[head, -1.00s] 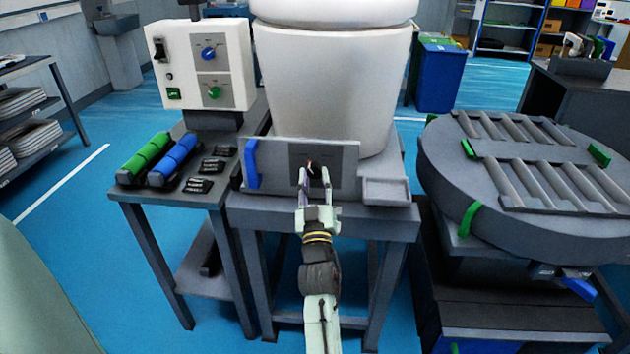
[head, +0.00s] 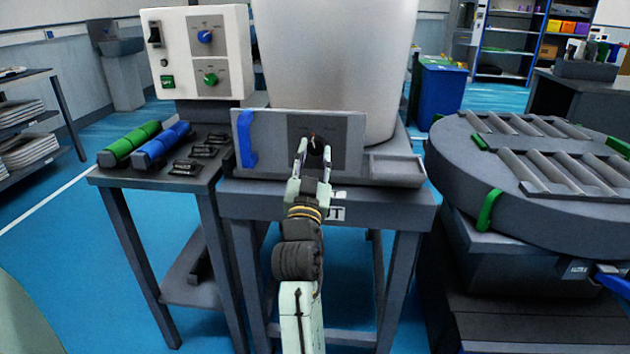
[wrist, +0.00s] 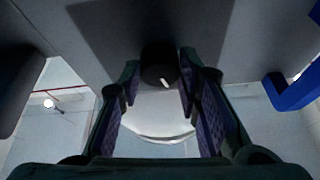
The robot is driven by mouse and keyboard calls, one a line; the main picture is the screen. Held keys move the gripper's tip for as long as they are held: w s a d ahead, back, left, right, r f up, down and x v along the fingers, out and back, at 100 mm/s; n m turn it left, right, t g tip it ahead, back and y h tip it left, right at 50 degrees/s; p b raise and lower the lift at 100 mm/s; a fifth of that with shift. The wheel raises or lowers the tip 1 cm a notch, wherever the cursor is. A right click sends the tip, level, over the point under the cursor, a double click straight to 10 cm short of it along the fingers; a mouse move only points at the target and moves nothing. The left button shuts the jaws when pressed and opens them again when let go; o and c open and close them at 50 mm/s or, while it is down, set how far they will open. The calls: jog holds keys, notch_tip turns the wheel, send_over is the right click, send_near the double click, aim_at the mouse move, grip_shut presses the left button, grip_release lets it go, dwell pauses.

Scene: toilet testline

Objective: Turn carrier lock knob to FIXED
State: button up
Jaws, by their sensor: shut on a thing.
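The carrier lock knob (head: 316,140) is a small dark knob on the dark grey panel (head: 350,140) at the front of the white toilet's carrier. In the wrist view the black knob (wrist: 158,62), with a short white pointer mark, sits between my two fingers. My gripper (head: 314,155) reaches up to the panel from the front and is shut on the knob; the fingers also show in the wrist view (wrist: 160,85). The fingers partly hide the knob in the head view. The FIXED marking is too small to read.
A blue handle (head: 245,140) stands at the panel's left end and a shallow grey tray (head: 396,170) at its right. A side table with green (head: 128,144) and blue (head: 162,145) rolls stands left. A round turntable (head: 540,225) stands close on the right.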

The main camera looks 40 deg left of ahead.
jog(key=m+b, duration=0.1)
jog(key=b, duration=0.1)
jog(key=m+h+b, duration=0.1)
jog(key=m+b, duration=0.1)
jog(key=m+t+h+b, duration=0.1)
jog(key=b, duration=0.1)
jog(key=shift+s+a+f+m+b, duration=0.15)
jog(key=shift+a+f+m+b, duration=0.05)
jog(key=shift+f+m+b, duration=0.15)
jog(key=m+h+b, duration=0.2)
jog(key=m+b, duration=0.1)
jog(key=m, duration=0.1)
jog(key=shift+a+r, duration=0.1)
jog(key=shift+r, duration=0.05)
jog(key=m+h+b, duration=0.2)
jog(key=m, duration=0.1)
jog(key=shift+r+b, duration=0.25)
jog(key=shift+b, duration=0.05)
jog(key=shift+a+r+m+h+b, duration=0.15)
jog(key=shift+m+h+b, duration=0.65)
jog(key=shift+m, duration=1.15)
jog(key=shift+r+g, duration=0.1)
jog(key=shift+g, duration=0.2)
jog(key=o, duration=1.1)
jog(key=shift+o, duration=0.2)
jog(key=shift+s, duration=0.1)
